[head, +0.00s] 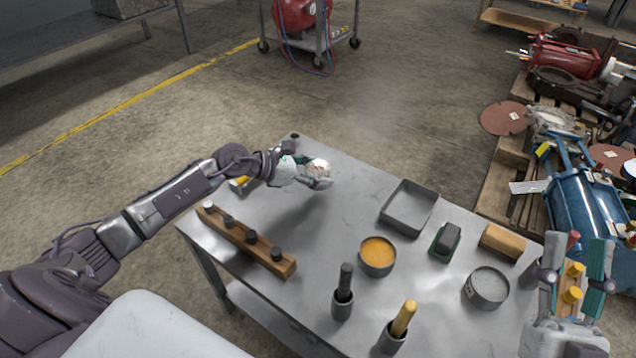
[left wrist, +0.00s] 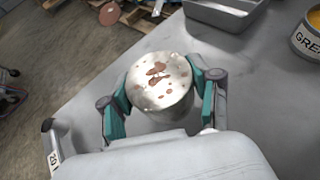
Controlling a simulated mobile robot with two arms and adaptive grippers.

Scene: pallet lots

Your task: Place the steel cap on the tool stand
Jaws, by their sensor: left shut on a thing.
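The steel cap (head: 319,167) is a round silver piece with brown rust patches. My left gripper (head: 312,177) is shut on it above the far left part of the table. In the left wrist view the cap (left wrist: 160,82) sits between the two teal-padded fingers (left wrist: 162,98), its flat spotted face showing. A long wooden block with several dark pegs (head: 245,243) lies on the table's left side, nearer to me than the cap; I cannot tell whether it is the tool stand. My right gripper (head: 578,262) is at the right edge, fingers spread, with yellow-handled pieces showing between them.
On the grey table (head: 340,215) are an empty metal tray (head: 408,208), a tin of orange grease (head: 377,257), a dark block on green (head: 445,241), a wooden block (head: 501,241), a grey tin (head: 487,287) and two cups with handles (head: 342,305) (head: 391,340). Loaded pallets stand right.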

